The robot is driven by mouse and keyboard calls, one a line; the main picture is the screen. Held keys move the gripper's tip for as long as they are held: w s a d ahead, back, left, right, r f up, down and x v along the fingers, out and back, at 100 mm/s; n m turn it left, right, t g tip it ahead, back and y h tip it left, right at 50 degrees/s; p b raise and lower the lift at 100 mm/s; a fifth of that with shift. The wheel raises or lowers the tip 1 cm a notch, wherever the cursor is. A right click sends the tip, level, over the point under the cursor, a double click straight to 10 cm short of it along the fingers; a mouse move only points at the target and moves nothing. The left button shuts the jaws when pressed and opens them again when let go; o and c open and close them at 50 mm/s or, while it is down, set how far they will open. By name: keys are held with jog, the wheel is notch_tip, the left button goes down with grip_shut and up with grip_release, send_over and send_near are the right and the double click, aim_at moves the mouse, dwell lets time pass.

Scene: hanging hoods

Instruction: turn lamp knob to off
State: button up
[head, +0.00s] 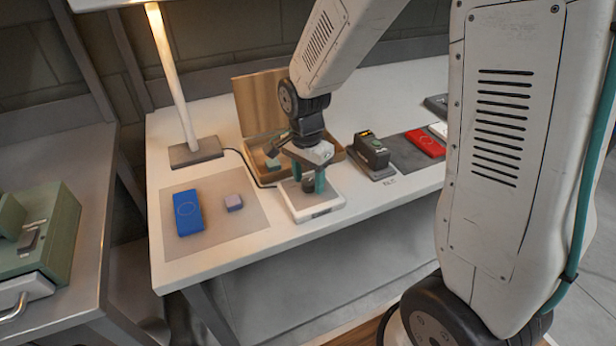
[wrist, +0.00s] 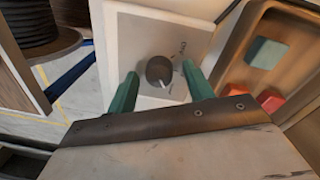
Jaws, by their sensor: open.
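The lamp knob (wrist: 158,71) is a dark round dial on a white control box (wrist: 128,45). A pale pointer on it points toward the lower right, with small marks on the plate around it that I cannot read. My gripper (wrist: 161,78) is open, with one green finger on each side of the knob. I cannot tell if the fingers touch it. In the head view my gripper (head: 308,178) is down over the white box (head: 321,207), partly hiding the knob. The lamp (head: 172,80) glows warm, and a black cable runs from its base (head: 196,151) toward the box.
An open wooden box (head: 248,148) with small blocks stands right behind the control box. A dark device (head: 372,152) and a red one (head: 424,143) are at right.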

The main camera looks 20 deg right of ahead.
jog(key=c, duration=1)
